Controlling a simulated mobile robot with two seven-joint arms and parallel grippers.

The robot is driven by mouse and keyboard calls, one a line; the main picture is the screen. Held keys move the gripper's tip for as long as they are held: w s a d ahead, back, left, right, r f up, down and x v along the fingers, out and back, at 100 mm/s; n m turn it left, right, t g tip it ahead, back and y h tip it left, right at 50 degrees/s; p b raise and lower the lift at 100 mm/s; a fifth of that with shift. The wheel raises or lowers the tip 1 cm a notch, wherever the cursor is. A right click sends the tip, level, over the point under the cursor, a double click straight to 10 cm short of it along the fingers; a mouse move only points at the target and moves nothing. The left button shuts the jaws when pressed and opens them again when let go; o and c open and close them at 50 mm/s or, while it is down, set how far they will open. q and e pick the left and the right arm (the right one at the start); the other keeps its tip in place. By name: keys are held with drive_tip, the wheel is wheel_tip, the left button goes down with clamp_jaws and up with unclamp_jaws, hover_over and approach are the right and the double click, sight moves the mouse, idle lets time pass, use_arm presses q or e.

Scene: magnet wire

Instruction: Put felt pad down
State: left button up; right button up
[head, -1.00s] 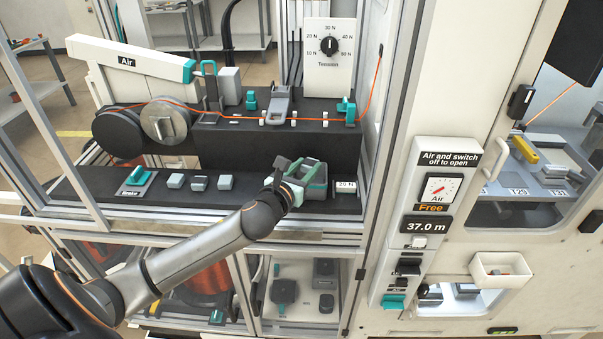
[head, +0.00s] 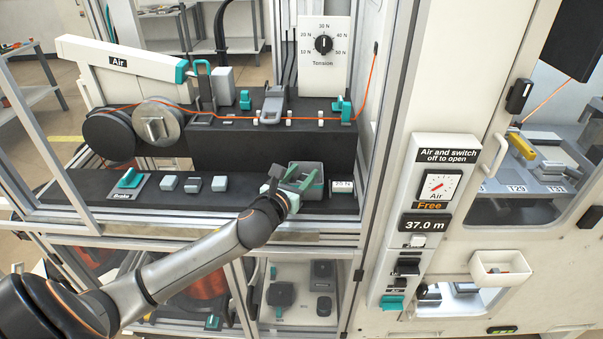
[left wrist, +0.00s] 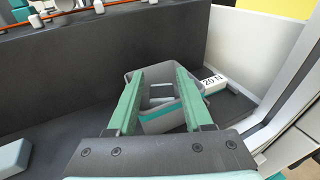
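My left gripper (head: 305,183) is over a small grey open-topped bin (head: 316,167) on the black lower shelf. In the left wrist view its two green fingers (left wrist: 160,76) stand apart, with the bin (left wrist: 134,76) showing between and beyond them. A pale grey piece (left wrist: 160,91) lies inside the bin; I cannot tell for sure that it is the felt pad. No piece is clearly clamped between the fingers. The fingers partly hide the bin's walls. My right gripper is not in view.
Several small grey blocks (head: 193,184) sit left of the bin on the shelf, beside the teal brake switch (head: 130,178). A white block marked 20 N (head: 342,187) stands right of the bin. A frame post (head: 376,150) rises further right. The orange wire (head: 220,117) runs above.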

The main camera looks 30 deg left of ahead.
use_arm(q)
drive_tip(key=shift+o, duration=1.4)
drive_tip(key=shift+s+r+p, duration=0.15)
drive_tip(key=shift+r+p, duration=0.15)
drive_tip(key=shift+r, duration=0.4)
drive_tip(key=v, duration=1.1)
drive_tip(key=s+d+f+n+g+h, duration=0.1)
drive_tip(key=s+d+f+n+g, duration=0.15)
drive_tip(key=f+n, duration=0.55)
drive_tip(key=s+d+f+n+g+h, duration=0.1)
drive_tip(key=s+d+f+n+g, duration=0.15)
drive_tip(key=f+n, duration=0.5)
drive_tip(key=s+d+f+n+g+h, duration=0.1)
drive_tip(key=s+d+f+n, duration=0.4)
drive_tip(key=f+n, duration=0.2)
drive_tip(key=s+d+f+n+h, duration=0.2)
drive_tip(key=s+d+f+n, duration=0.3)
drive_tip(key=n, duration=0.4)
wheel_tip(320, 180, down, 2)
drive_tip(key=shift+s+d+f+n+g+b, duration=0.15)
drive_tip(key=shift+s+d+n+g+b, duration=0.05)
drive_tip(key=shift+s+n+g+b, duration=0.2)
